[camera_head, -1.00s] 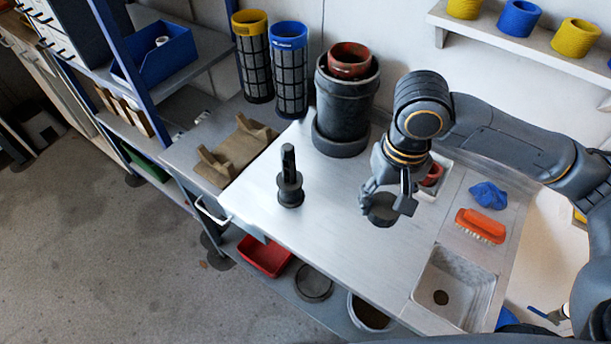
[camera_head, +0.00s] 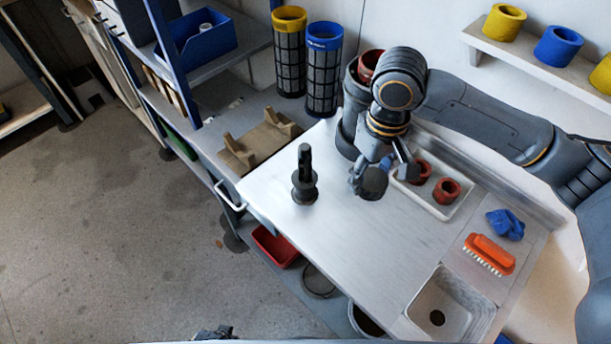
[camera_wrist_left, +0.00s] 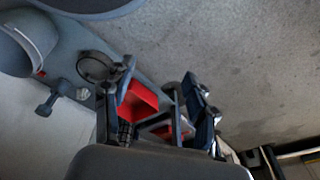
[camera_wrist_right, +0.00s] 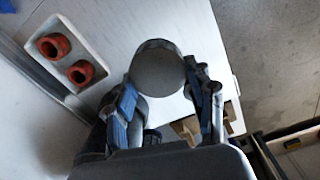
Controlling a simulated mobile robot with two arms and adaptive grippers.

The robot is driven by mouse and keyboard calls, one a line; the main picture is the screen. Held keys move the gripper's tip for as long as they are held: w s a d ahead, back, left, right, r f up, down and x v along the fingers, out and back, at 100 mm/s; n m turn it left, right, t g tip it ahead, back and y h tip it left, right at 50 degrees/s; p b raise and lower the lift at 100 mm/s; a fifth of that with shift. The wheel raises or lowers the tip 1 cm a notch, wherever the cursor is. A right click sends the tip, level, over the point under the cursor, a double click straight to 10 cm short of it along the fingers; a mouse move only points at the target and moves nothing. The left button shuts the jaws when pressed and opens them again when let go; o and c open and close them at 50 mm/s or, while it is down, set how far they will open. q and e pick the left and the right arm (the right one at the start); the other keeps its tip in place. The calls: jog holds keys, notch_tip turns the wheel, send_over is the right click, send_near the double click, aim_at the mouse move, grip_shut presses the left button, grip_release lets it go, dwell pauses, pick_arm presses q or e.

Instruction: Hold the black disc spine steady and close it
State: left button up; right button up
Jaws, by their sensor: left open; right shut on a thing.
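The black disc spine (camera_head: 305,183) stands upright on the steel worktop, a post rising from a wider flanged base. My right gripper (camera_head: 378,170) is to its right, above the worktop, shut on a dark round disc (camera_head: 373,184). In the right wrist view the disc (camera_wrist_right: 157,68) sits between the two fingers and looks flat and grey. My left gripper barely shows at the bottom edge of the head view (camera_head: 212,333), far from the spine. In the left wrist view (camera_wrist_left: 158,95) its fingers are apart and empty.
A white tray (camera_head: 459,203) with red rings lies right of my right gripper. A dark cylinder (camera_head: 347,132) stands behind it. A wooden cradle (camera_head: 262,146) and mesh cylinders (camera_head: 323,75) are behind the spine. An orange brush (camera_head: 489,254) and sink (camera_head: 455,303) lie front right.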

pick_arm(q)
jog(key=w+d+r+t+p, duration=0.15)
jog(key=w+r, duration=0.25)
jog(key=r, duration=1.4)
jog(key=w+r+t+p, duration=0.1)
jog(key=w+r+p, duration=0.25)
jog(key=r, duration=1.45)
pick_arm(e)
jog(key=w+a+r+n, duration=0.1)
jog(key=w+a+n, duration=0.2)
jog(key=a+n, duration=0.1)
jog(key=w+a+r+n, duration=0.2)
jog(key=w+a+n, duration=0.1)
jog(key=a+n, duration=0.1)
jog(key=w+a+r+n, duration=0.2)
jog(key=w+a+n, duration=0.2)
jog(key=shift+a+r, duration=0.2)
jog(key=shift+a, duration=0.2)
jog(key=shift+w+a+n+b, duration=0.15)
jog(key=shift+n+b, duration=0.15)
pick_arm(q)
jog(key=w+d+r+m+t+h, duration=0.2)
jog(key=w+d+t+h, duration=0.5)
jog(key=w+d+t, duration=0.5)
jog(key=shift+w+d+r+m, duration=0.4)
jog(key=shift+w+d+r, duration=0.65)
jog(key=shift+w, duration=0.8)
jog(key=shift+d+f, duration=0.2)
